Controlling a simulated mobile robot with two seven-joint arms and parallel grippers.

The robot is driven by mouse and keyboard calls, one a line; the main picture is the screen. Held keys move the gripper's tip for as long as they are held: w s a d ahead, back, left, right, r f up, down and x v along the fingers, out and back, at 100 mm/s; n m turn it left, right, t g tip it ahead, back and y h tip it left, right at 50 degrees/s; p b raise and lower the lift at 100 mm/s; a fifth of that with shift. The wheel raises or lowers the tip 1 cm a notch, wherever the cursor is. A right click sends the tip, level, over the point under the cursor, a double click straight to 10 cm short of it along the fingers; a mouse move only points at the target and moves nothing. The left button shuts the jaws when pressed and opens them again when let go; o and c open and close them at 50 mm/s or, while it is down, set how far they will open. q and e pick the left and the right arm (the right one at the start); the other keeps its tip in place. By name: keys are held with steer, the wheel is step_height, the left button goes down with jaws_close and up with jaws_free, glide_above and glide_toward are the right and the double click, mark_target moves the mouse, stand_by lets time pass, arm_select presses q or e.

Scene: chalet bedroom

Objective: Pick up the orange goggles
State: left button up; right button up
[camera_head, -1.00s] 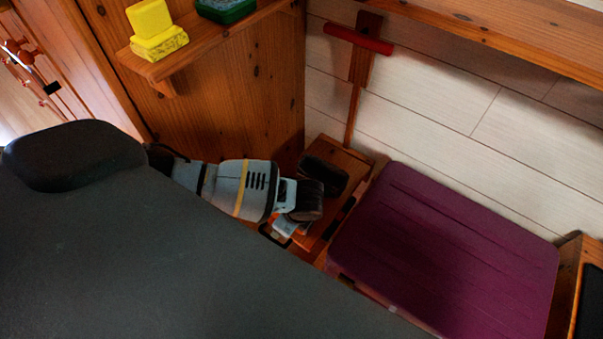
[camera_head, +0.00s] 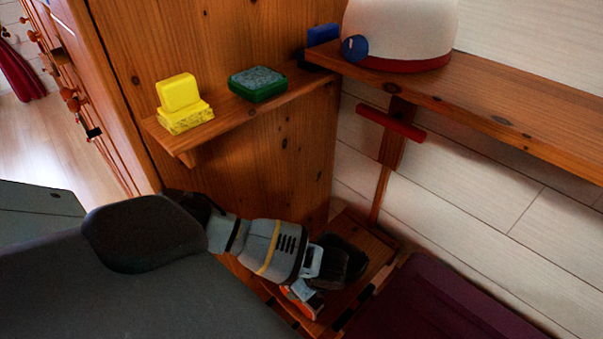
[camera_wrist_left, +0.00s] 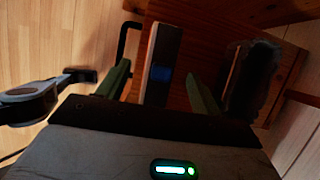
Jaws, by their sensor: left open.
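My left gripper (camera_head: 308,284) is low over a wooden stand (camera_head: 352,298) in the head view, partly hidden by its own wrist. A small orange and pale item (camera_head: 313,305), which looks like the orange goggles, shows just under its fingers. In the left wrist view the two green fingers of my left gripper (camera_wrist_left: 160,85) are apart. A pale upright piece with a dark blue patch (camera_wrist_left: 161,62) stands between them, with gaps on both sides. A black strap-like loop (camera_wrist_left: 124,45) is beside it.
A dark fuzzy object (camera_head: 343,258) lies on the stand close to my gripper, also in the wrist view (camera_wrist_left: 253,78). A purple seat (camera_head: 430,305) is to the right. A shelf (camera_head: 225,122) with yellow and green sponges is above.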

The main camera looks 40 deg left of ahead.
arm_select(q)
steer(key=b+x, duration=0.1)
steer(key=x, duration=0.4)
steer(key=shift+f, duration=0.1)
steer(key=shift+d, duration=0.1)
steer(key=c, duration=1.4)
